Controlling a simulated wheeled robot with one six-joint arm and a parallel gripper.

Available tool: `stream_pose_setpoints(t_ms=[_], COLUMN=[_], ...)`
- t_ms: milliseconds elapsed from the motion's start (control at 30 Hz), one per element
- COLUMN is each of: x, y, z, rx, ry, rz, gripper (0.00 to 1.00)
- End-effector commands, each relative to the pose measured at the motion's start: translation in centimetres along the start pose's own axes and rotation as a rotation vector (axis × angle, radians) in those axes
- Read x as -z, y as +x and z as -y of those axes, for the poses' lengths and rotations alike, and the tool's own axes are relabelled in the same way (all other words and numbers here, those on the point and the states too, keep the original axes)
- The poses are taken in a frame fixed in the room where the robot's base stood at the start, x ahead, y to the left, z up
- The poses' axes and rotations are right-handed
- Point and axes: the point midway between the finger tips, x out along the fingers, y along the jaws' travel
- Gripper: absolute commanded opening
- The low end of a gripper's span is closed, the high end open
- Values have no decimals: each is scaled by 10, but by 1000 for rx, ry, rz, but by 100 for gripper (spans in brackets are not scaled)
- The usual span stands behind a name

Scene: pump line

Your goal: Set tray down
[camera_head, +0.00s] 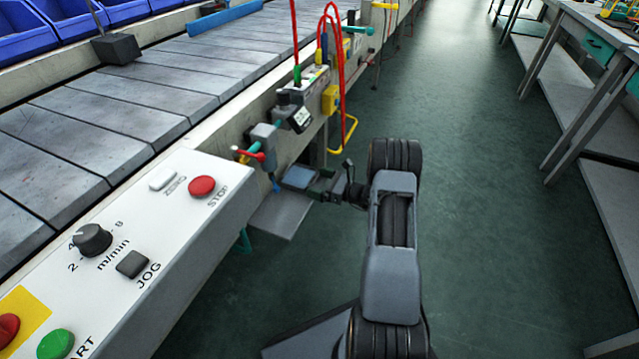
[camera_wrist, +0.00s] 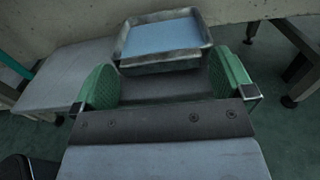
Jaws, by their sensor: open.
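The tray (camera_wrist: 160,66) is a shallow grey metal tray with a blue inside. In the wrist view it lies just beyond my gripper (camera_wrist: 168,82), whose green-padded fingers stand apart on either side, with the tray's near wall between or just past their tips. My gripper is open, and I cannot tell whether the pads touch the tray. In the head view the tray (camera_head: 298,175) is small, beside the conveyor's side and left of my gripper (camera_head: 322,187). A flat grey plate (camera_head: 281,215) lies below the tray; whether the tray rests on it is unclear.
The conveyor (camera_head: 120,100) runs along the left, with a control panel (camera_head: 150,235) in front. Valves and red hoses (camera_head: 337,75) stick out just above the tray. Open green floor (camera_head: 480,220) lies to the right, before a workbench (camera_head: 590,40).

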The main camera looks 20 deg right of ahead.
Motion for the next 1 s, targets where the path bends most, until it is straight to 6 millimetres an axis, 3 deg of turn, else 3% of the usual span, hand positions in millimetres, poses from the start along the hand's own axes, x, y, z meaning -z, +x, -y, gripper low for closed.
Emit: stream_pose_setpoints(t_ms=[167, 500, 700, 867, 1000], x=[-4, -5, -4, -7, -32], y=[-12, -77, -105, -114, -94], z=[1, 1, 0, -2, -23], rx=[2, 4, 2, -15, -147], ry=[1, 1, 1, -10, -90], rz=[-1, -1, 0, -8, -79], gripper=[100, 100, 100, 100, 100])
